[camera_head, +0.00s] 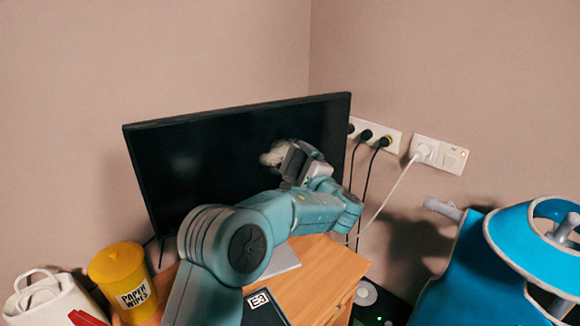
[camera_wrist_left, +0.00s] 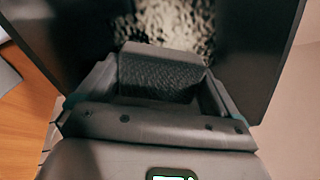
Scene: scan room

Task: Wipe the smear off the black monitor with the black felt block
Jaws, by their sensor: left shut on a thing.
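The black monitor (camera_head: 190,165) stands tilted on the wooden cabinet, its dark screen facing me. A pale smear (camera_head: 272,156) shows on the screen, right of its middle, partly hidden behind my left gripper (camera_head: 298,162). In the left wrist view the smear (camera_wrist_left: 178,25) is a speckled whitish patch on the screen. My left gripper (camera_wrist_left: 160,88) is shut on the black felt block (camera_wrist_left: 158,75), which faces the screen just below the smear. I cannot tell whether the block touches the screen. My right gripper is not in view.
A yellow paper wipes tub (camera_head: 122,280) and a white bag (camera_head: 50,300) stand at the left. The wooden cabinet top (camera_head: 325,265) holds a dark box (camera_head: 262,308). Sockets with cables (camera_head: 375,137) are on the wall at right. A blue apron-like item (camera_head: 470,275) is at far right.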

